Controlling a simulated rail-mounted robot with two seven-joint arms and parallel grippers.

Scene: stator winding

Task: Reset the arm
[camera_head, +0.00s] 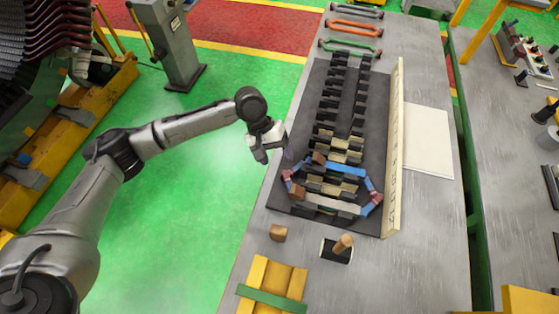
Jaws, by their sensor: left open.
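My left arm reaches in from the left side of the head view, over the green floor. Its gripper (263,150) hangs near the left edge of the workbench (400,282), just left of the dark slotted fixture. The jaws are open and I see nothing held in them. My right gripper does not show in this view.
The dark slotted fixture (313,110) holds a blue and white coil (350,169) near its front end. A wooden block (278,233), a wooden-handled tool (343,245) and a yellow block (268,277) sit in front.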

